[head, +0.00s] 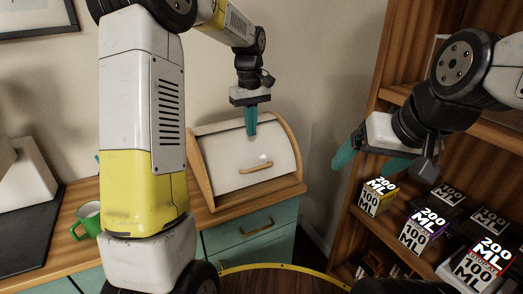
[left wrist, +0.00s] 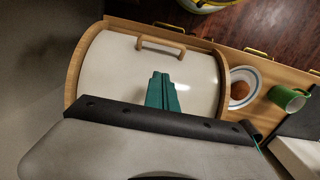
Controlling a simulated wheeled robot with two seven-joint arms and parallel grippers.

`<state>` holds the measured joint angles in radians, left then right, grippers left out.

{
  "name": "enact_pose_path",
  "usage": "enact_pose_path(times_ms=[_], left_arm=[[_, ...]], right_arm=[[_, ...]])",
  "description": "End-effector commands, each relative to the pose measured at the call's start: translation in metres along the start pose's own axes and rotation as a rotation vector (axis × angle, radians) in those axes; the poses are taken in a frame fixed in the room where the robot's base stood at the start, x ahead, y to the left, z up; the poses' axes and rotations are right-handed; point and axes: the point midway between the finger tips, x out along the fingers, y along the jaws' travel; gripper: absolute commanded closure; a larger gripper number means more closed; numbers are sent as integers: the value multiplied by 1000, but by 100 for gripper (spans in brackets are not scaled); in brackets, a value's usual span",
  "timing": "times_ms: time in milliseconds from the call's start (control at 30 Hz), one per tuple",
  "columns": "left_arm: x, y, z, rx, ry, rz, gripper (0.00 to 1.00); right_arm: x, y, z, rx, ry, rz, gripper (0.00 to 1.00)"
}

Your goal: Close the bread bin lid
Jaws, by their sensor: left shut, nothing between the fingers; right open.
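The bread bin (head: 287,147) has a wooden frame and stands on the counter in the head view. Its white curved lid (head: 225,157) covers the front, with no gap visible at its lower edge; the wooden handle (head: 256,168) sits low on it. My left gripper (head: 251,134) is shut and empty, its teal fingers pointing down at the upper lid; I cannot tell if they touch it. In the left wrist view the fingers (left wrist: 163,76) lie over the white lid (left wrist: 110,70), behind the handle (left wrist: 160,45). My right gripper (head: 362,167) is open and empty at the right, before the shelf.
A green mug (head: 88,216) stands on the counter left of the bin. The left wrist view also shows a plate (left wrist: 251,73) with a brown bun (left wrist: 239,90) beside the bin. A wooden shelf (head: 367,230) with several labelled boxes stands at the right.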

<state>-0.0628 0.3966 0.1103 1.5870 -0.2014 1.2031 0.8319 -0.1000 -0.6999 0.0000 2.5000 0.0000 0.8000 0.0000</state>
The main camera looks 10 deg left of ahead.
Motion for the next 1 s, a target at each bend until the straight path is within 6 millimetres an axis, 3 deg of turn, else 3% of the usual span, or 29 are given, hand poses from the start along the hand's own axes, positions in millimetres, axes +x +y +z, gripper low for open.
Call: enact_pose_path(times_ms=[200,400,600,1000], left_arm=[[50,0,1,1,-3,-3,100],[76,0,16,2,-1,-2,100],[88,0,27,0,1,-1,100],[90,0,29,0,4,-1,100]], right_arm=[[0,0,0,0,0,0,15],[0,0,0,0,0,0,15],[0,0,0,0,0,0,15],[0,0,0,0,0,0,15]])
